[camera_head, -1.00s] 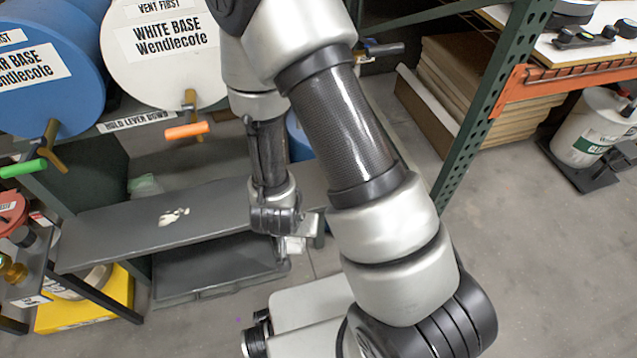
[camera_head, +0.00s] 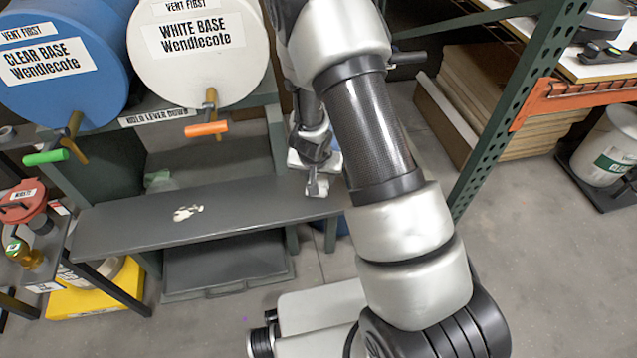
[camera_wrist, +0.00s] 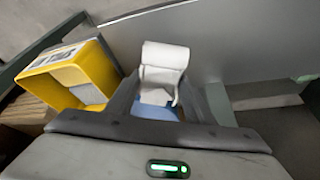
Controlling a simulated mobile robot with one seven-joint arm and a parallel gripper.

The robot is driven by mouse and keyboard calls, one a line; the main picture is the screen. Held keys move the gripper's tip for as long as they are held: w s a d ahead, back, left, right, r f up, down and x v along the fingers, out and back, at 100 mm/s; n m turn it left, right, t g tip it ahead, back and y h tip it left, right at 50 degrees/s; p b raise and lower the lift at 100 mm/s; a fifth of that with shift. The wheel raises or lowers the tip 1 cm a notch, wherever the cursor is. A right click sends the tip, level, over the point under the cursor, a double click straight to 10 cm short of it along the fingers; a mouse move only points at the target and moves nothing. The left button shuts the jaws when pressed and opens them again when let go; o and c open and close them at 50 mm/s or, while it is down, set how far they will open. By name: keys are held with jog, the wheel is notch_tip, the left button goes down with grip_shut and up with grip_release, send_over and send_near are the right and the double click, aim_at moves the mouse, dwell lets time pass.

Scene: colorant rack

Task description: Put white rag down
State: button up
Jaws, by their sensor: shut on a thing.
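The white rag (camera_wrist: 164,62) is held between the fingers of my gripper (camera_wrist: 160,92) in the wrist view, with its folded end sticking out past them. In the head view my gripper (camera_head: 317,182) is at the right end of the grey shelf (camera_head: 110,228), under the drums. A small pale patch of the rag or the fingers shows there, too small to tell apart. I cannot tell whether the rag touches the shelf. Part of the rag is hidden by the fingers.
A whitish splash (camera_head: 187,212) marks the shelf. Above stand a blue drum (camera_head: 60,95) and a white drum (camera_head: 200,85) with an orange lever (camera_head: 206,129). A yellow box (camera_wrist: 75,75) is left of my fingers. A green rack post (camera_head: 520,100) stands right of my arm.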

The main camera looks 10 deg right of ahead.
jog(key=shift+f+b, duration=0.9)
jog(key=shift+f, duration=0.85)
jog(key=shift+f, duration=0.25)
jog(key=o, duration=0.9)
jog(key=shift+r, duration=0.1)
jog(key=shift+a, duration=0.1)
